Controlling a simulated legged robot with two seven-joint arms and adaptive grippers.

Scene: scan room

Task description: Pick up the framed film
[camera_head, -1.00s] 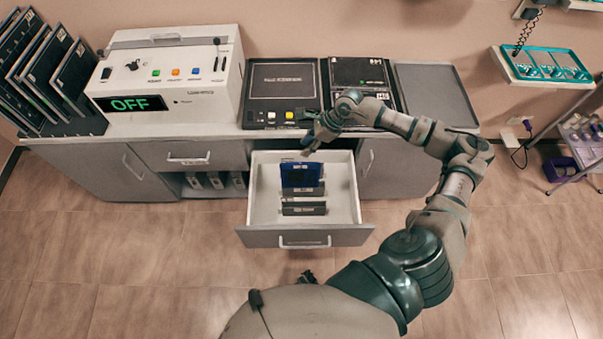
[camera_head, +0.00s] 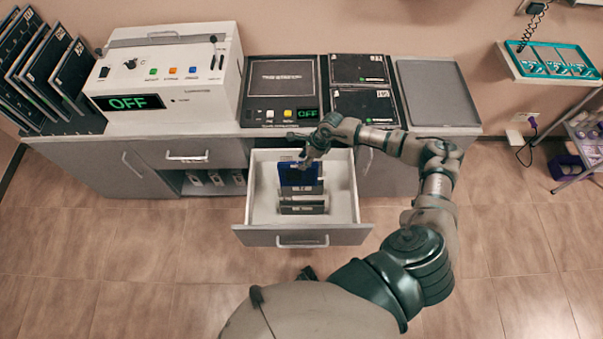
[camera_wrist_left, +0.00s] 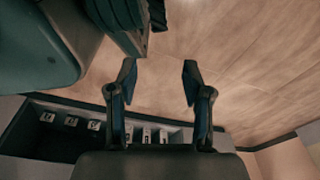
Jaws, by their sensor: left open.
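A blue-framed flat piece (camera_head: 299,176), which looks like the framed film, stands upright in the open drawer (camera_head: 348,199), behind darker upright pieces (camera_head: 303,206). My right gripper (camera_head: 304,161) is at its top edge, coming from the upper right. The fingers are small and overlap the blue piece, so I cannot tell whether they are open or closed on it. My left gripper (camera_wrist_left: 158,78) is open and empty in the left wrist view, with floor beyond its fingers.
A white machine reading OFF (camera_head: 175,80) stands on the counter at left, beside a rack of dark films (camera_head: 50,75). A control panel (camera_head: 282,88), two dark framed sheets (camera_head: 362,88) and an empty grey tray (camera_head: 436,95) lie right of it. The floor in front is clear.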

